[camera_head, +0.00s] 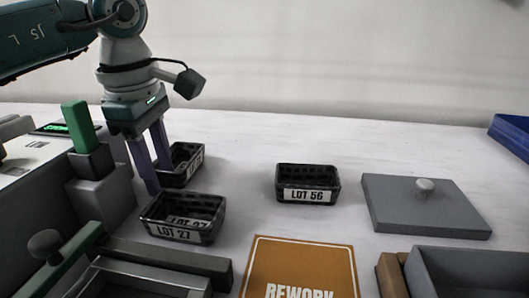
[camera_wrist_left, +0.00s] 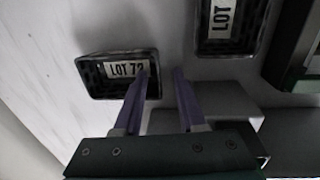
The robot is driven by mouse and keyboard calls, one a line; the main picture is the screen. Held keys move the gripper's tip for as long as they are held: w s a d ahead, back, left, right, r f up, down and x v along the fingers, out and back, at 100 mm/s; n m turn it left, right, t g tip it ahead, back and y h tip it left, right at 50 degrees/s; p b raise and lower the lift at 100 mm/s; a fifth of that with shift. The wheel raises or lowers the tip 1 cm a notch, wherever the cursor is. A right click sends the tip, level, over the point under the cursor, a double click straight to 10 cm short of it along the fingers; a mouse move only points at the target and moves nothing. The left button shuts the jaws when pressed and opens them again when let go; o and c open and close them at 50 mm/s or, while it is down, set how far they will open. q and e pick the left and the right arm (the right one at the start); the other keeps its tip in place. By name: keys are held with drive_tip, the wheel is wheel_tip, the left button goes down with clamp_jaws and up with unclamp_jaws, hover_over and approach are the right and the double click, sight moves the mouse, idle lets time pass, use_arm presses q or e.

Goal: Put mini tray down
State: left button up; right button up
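A small black mini tray stands on the white table behind my left gripper (camera_head: 158,180); in the head view this tray (camera_head: 190,163) is partly hidden by the fingers. In the left wrist view the same tray (camera_wrist_left: 95,78) shows a white LOT 72 label. My left gripper's two purple fingers (camera_wrist_left: 162,72) are apart, with the tray's near end wall between their tips. One finger overlaps the tray's inside, the other is outside it. I cannot tell whether either touches the wall. Two more mini trays stand upright: LOT 27 (camera_head: 185,207) and LOT 56 (camera_head: 308,170). My right gripper is out of view.
An orange REWORK panel (camera_head: 300,262) lies at the front. A grey lid with a knob (camera_head: 430,212) and a grey bin (camera_head: 475,262) are at the right. A blue tray (camera_head: 512,130) is at the far right. Grey fixtures (camera_head: 105,200) crowd the left.

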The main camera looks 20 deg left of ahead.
use_arm(q)
drive_tip(key=shift+c, duration=0.2)
clamp_jaws()
idle(1.3)
